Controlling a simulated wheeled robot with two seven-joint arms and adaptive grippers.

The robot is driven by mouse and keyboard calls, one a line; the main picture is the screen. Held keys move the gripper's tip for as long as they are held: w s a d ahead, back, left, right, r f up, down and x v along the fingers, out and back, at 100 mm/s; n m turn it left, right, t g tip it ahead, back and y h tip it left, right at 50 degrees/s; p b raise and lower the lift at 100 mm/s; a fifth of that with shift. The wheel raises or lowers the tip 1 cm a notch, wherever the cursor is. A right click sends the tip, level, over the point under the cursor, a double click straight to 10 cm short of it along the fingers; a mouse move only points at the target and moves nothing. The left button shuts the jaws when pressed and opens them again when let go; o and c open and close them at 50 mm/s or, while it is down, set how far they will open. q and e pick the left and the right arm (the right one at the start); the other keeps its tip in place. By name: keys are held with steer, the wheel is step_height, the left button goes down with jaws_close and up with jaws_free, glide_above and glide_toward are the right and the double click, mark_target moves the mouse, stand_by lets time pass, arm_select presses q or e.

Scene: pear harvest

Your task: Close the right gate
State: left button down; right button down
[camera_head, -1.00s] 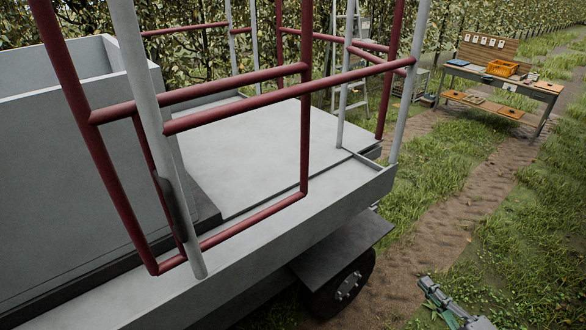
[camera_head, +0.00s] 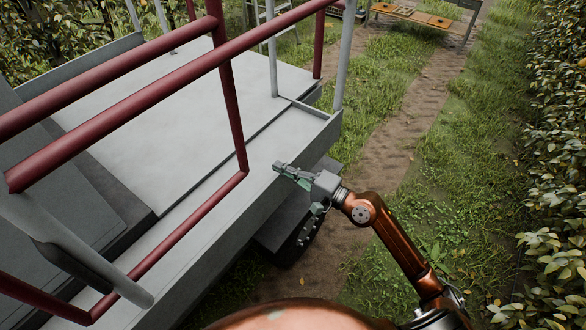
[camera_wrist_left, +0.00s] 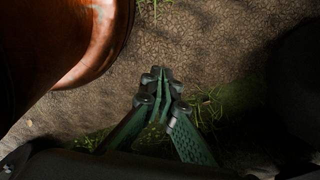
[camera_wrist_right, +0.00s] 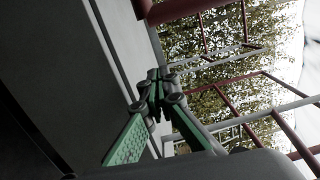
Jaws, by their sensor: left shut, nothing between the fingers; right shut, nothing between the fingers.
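A dark red tubular gate frame (camera_head: 232,105) crosses the left of the head view, with its lower right corner above the edge of the grey platform. A long red rail (camera_head: 150,95) crosses in front of it; I cannot tell how the gate joins the grey posts. My right gripper (camera_head: 279,167) is shut and empty, just right of that corner in the picture, apparently apart from it. It also shows in the right wrist view (camera_wrist_right: 158,76), with red and grey railings beyond.
A bench (camera_head: 425,18) is at the back. A dirt track and grass lie open to the right, beside a hedge (camera_head: 555,150).

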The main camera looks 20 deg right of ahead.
steer(key=w+a+p, duration=0.1)
steer(key=a+p, duration=0.2)
steer(key=a, duration=0.3)
steer(key=shift+w, duration=0.3)
steer(key=shift+a, duration=0.1)
